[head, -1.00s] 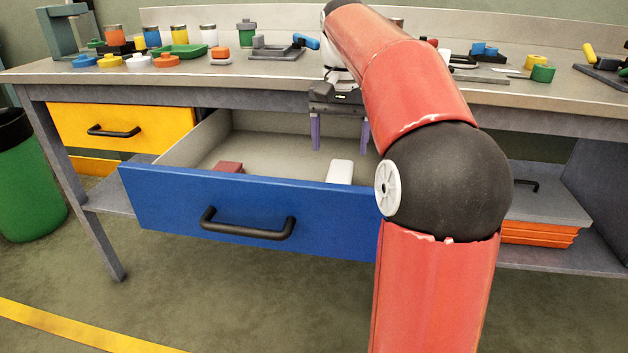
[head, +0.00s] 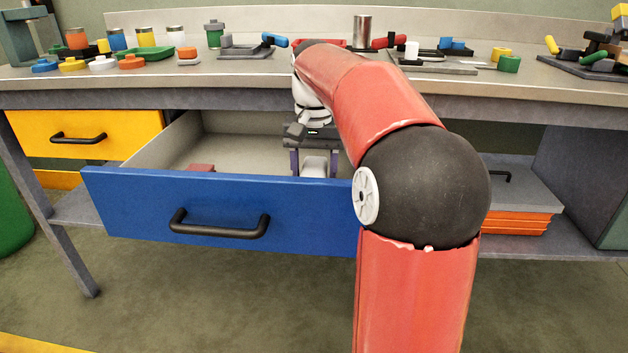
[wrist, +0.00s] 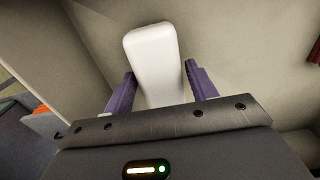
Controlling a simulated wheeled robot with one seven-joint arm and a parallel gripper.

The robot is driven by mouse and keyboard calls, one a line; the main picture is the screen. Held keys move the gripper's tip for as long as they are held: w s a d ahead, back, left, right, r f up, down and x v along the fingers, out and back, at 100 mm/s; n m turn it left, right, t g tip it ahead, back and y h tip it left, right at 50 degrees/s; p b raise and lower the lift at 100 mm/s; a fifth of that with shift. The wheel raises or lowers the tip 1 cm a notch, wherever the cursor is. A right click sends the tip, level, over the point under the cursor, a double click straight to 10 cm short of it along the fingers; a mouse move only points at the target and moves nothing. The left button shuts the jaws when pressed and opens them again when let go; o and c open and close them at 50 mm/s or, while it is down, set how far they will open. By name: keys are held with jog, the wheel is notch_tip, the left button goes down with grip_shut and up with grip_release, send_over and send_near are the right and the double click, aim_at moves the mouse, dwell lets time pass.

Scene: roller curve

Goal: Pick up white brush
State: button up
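A white block-like object (wrist: 156,60), which I take for the white brush, lies in the open blue drawer. In the wrist view it lies between the two purple fingers of my gripper (wrist: 160,85), with a small gap showing on each side. In the head view, my gripper (head: 314,165) is lowered into the drawer over the white object (head: 315,168), whose lower part is hidden by the drawer front. The fingers are open and stand on either side of it. The blue drawer (head: 130,205) is pulled out under the bench.
A dark red object (head: 201,167) lies farther left in the drawer. The drawer's front and side walls stand around my gripper. The bench top (head: 220,75) above holds jars, coloured parts and tools. A closed yellow drawer (head: 85,132) is at the left.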

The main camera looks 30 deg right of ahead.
aim_at(314, 168)
jog(key=c, duration=0.8)
notch_tip(314, 168, up, 20)
jog(key=p, duration=0.7)
